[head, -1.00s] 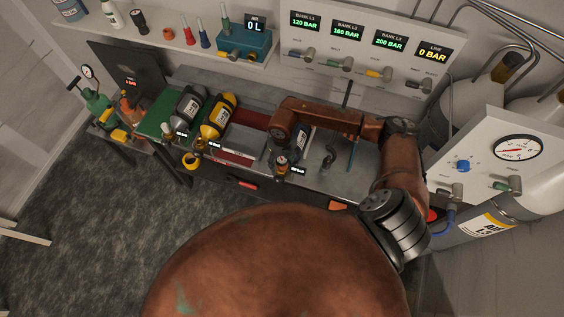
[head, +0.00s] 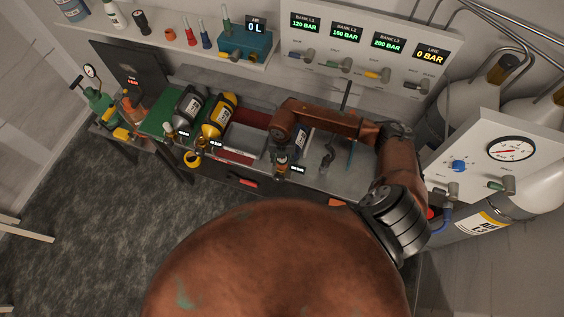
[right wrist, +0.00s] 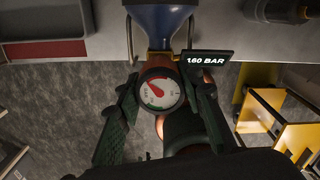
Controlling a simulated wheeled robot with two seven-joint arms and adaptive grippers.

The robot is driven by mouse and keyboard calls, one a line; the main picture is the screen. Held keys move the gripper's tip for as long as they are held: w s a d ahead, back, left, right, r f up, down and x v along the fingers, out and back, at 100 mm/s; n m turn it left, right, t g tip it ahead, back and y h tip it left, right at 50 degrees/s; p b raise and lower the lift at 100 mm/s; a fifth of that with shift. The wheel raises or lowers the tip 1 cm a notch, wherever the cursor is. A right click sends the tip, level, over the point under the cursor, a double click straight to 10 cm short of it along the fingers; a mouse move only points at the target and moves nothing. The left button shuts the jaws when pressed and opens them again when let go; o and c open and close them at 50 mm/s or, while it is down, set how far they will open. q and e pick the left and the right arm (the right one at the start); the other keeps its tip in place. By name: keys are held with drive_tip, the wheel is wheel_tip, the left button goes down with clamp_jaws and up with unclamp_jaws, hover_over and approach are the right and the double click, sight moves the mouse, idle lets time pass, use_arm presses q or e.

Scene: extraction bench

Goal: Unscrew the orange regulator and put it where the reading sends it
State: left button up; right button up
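The orange regulator (right wrist: 152,75) sits at the end of a blue cylinder (right wrist: 160,22) at the bench's front edge. Its round gauge has a red needle, and a black tag (right wrist: 208,61) beside it appears to read 160 BAR. In the head view the regulator (head: 283,160) is small and partly covered by my right arm. My right gripper (right wrist: 161,82) has its dark green fingers on either side of the regulator, close to it. I cannot tell whether both fingers press on it. My left gripper is not in view.
A grey cylinder (head: 188,104) and a yellow cylinder (head: 219,116) lie to the left on the bench. Bank panel (head: 365,50) displays show 120, 160, 200 and line 0 BAR. A shelf (head: 170,40) runs behind.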

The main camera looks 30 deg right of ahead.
drive_tip(key=c, duration=0.7)
drive_tip(key=n+b, duration=0.3)
drive_tip(key=n, duration=0.1)
drive_tip(key=n+b, duration=0.2)
drive_tip(key=n, duration=0.2)
drive_tip(key=n+b, duration=0.3)
drive_tip(key=n, duration=0.1)
drive_tip(key=shift+f+b, duration=0.25)
drive_tip(key=shift+b, duration=0.05)
drive_tip(key=shift+c, duration=0.2)
drive_tip(key=n+b, duration=0.8)
drive_tip(key=n, duration=0.5)
drive_tip(key=shift+r+n+b, duration=0.1)
drive_tip(key=shift+n+b, duration=0.2)
drive_tip(key=shift+r+n+b, duration=0.2)
drive_tip(key=shift+n+b, duration=0.15)
drive_tip(key=shift+n, duration=0.55)
drive_tip(key=o, duration=1.4)
drive_tip(key=shift+c, duration=0.2)
